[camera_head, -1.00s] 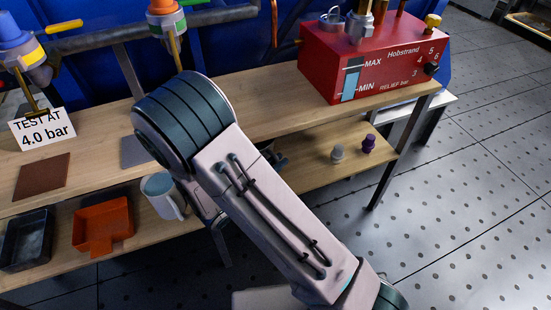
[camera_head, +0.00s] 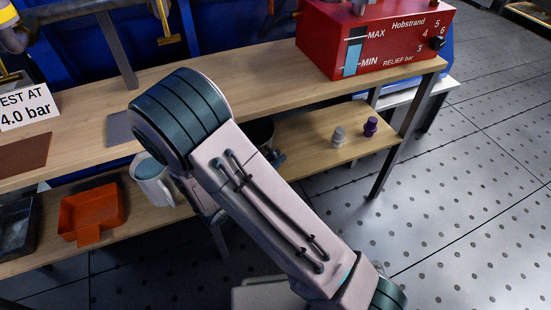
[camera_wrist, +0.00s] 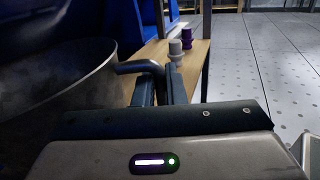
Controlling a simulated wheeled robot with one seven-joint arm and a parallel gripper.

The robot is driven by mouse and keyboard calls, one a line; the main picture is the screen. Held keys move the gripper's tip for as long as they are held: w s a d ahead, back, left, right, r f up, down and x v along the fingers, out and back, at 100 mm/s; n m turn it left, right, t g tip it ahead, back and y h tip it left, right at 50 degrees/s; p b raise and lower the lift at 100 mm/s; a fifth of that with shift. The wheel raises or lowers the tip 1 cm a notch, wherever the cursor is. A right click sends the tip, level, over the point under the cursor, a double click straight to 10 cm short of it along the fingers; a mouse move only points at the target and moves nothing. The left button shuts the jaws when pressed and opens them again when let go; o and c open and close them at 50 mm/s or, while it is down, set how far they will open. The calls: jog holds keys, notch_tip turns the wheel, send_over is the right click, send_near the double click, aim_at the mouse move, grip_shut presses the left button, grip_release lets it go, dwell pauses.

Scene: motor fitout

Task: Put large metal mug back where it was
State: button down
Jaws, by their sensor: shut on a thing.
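The large metal mug (camera_wrist: 62,82) fills the left of the wrist view, with its curved rim and dark wall close to the camera. My gripper (camera_wrist: 152,80) is shut on its handle (camera_wrist: 138,67). In the head view my arm hides most of the mug. A dark rounded part of it (camera_head: 263,131) shows just right of the arm, by the lower shelf (camera_head: 310,150), with my gripper (camera_head: 277,157) beside it. Whether the mug touches the shelf cannot be told.
A red tank (camera_head: 385,40) stands on the bench top (camera_head: 270,82).

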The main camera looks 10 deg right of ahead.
jog(key=shift+f+b, duration=0.35)
jog(key=shift+f, duration=0.2)
jog(key=c, duration=1.4)
grip_release()
jog(key=p+v, duration=0.4)
jog(key=v, duration=1)
jog(key=s+d+r+m+g+y+p, duration=0.2)
jog(key=d+r+m+g+p, duration=0.5)
jog(key=r, duration=0.6)
jog(key=s+d+r+m+g+y+p, duration=0.1)
jog(key=d+r+m+g+y+p, duration=0.1)
jog(key=d+r+m+g+p, duration=0.55)
jog(key=s+d+r+m+t+y+p, duration=0.1)
jog(key=r+m+t+y+p, duration=0.1)
jog(key=r+p, duration=0.4)
jog(key=s+d+r+m+t+y+p, duration=0.2)
jog(key=r+m+y+p, duration=0.2)
jog(key=r, duration=1)
jog(key=s+d+r+m+t+y+p, duration=0.1)
jog(key=r+m+y+p, duration=0.3)
jog(key=r+p, duration=0.5)
jog(key=shift+s+d+r+m+t, duration=0.35)
jog(key=shift+d+r+t, duration=0.25)
jog(key=shift+r, duration=0.2)
